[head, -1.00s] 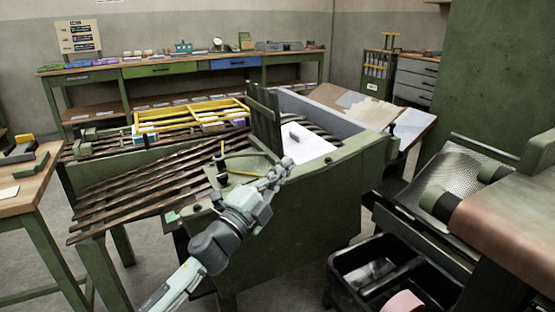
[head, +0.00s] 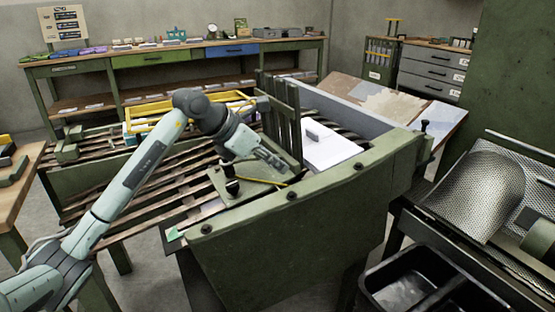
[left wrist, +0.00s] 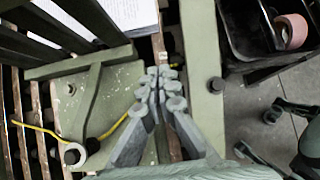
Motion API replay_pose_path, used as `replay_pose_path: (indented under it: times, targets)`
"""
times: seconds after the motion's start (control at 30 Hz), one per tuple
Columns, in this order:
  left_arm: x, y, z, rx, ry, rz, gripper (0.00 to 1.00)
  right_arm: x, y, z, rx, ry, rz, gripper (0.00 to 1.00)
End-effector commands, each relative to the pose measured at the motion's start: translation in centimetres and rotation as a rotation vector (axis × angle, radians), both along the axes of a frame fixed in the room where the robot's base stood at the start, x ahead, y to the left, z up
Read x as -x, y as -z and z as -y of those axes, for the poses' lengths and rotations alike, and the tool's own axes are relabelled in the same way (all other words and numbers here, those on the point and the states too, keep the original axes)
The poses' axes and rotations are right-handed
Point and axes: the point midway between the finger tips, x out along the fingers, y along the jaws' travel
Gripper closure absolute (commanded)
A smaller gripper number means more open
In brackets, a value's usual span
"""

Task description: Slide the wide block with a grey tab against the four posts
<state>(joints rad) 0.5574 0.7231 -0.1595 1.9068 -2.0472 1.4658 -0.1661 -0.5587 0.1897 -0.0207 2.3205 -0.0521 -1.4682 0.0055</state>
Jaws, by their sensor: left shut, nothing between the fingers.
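The wide white block (head: 335,153) with a small grey tab (head: 313,137) on top lies in the green trough in the head view. The four green posts (head: 283,120) stand upright left of it; the gap between block and posts is hard to judge. My left gripper (head: 277,163) is shut and empty, in front of the posts near the trough's front wall. In the left wrist view its closed fingers (left wrist: 163,84) point toward the trough. Part of the white block (left wrist: 130,12) shows at the top there, and green bars, likely the posts (left wrist: 88,15), beside it.
A green plate with a black knob (head: 232,187) and yellow cord lies near my gripper. The trough's front wall (head: 330,190) borders the block. Wooden slats (head: 110,205) extend left. A black bin (head: 410,280) and mesh tray (head: 480,190) stand at right.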

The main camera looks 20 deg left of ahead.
Motion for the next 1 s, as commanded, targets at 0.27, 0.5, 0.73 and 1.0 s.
replay_pose_path:
  times: [0.27, 0.5, 0.73, 1.0]
  targets:
    - [-3.4, 4.3, 2.8, 0.006, 0.001, -0.003, 1.00, -0.1, 0.8, 0.0, -0.003, -0.001, -0.008, 0.55]
    - [-6.1, 4.5, 4.7, 0.006, 0.001, 0.000, 1.00, -0.4, 1.6, 0.0, -0.007, -0.004, -0.009, 0.55]
    - [-6.8, 4.6, 5.3, 0.003, 0.001, -0.001, 1.00, -0.5, 2.3, 0.0, -0.010, -0.003, -0.012, 0.55]
    - [-6.9, 4.6, 5.2, 0.003, 0.001, -0.001, 1.00, -0.8, 2.1, -0.2, -0.013, -0.002, -0.006, 0.55]
